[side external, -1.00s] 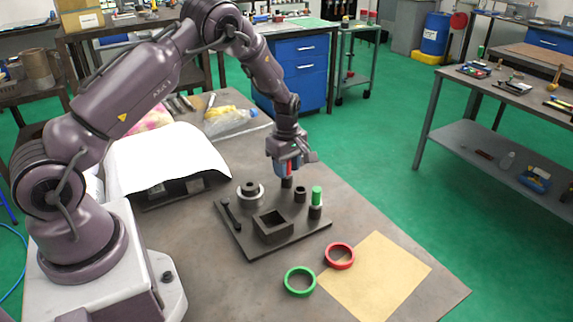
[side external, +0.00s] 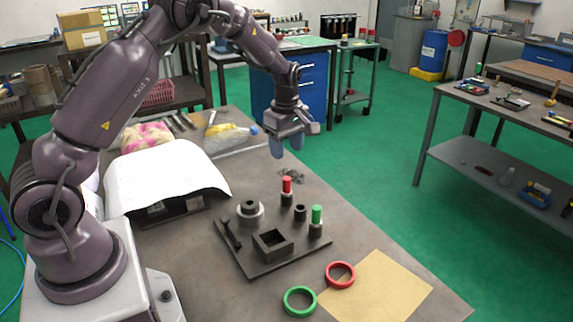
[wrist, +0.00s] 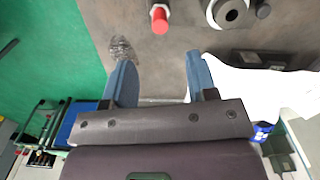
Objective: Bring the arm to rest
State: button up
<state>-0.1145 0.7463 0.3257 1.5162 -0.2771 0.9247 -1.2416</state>
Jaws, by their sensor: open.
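My gripper (side external: 288,145) is open and empty, raised above the back part of the table, behind and above the fixture plate. Its blue fingers also show spread apart in the wrist view (wrist: 158,85). A dark fixture plate (side external: 262,262) lies on the table. On it a red-topped peg (side external: 287,186) and a green-topped peg (side external: 317,216) stand upright in dark holders. The red peg also shows at the top of the wrist view (wrist: 159,18), apart from the fingers. A round grey chuck (side external: 250,213) sits at the plate's back left.
A green ring (side external: 287,307) and a red ring (side external: 329,275) lie near a tan sheet (side external: 375,292). A white draped sheet (side external: 165,175) covers something left of the plate. A dark square box (side external: 273,243) stands on the plate.

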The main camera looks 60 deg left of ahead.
jog(key=shift+r, duration=0.9)
jog(key=s+d+r+m+t, duration=0.2)
jog(key=s+d+r+m, duration=0.3)
jog(key=s, duration=0.3)
jog(key=s+d+r+m+t, duration=0.1)
jog(key=s+d+r+m, duration=0.4)
jog(key=s+m, duration=0.3)
jog(key=s+d+r+m+t, duration=0.2)
jog(key=s+d+r+m, duration=0.3)
jog(key=s+r+m, duration=0.2)
jog(key=shift+s+d+t, duration=0.3)
jog(key=shift+s, duration=0.65)
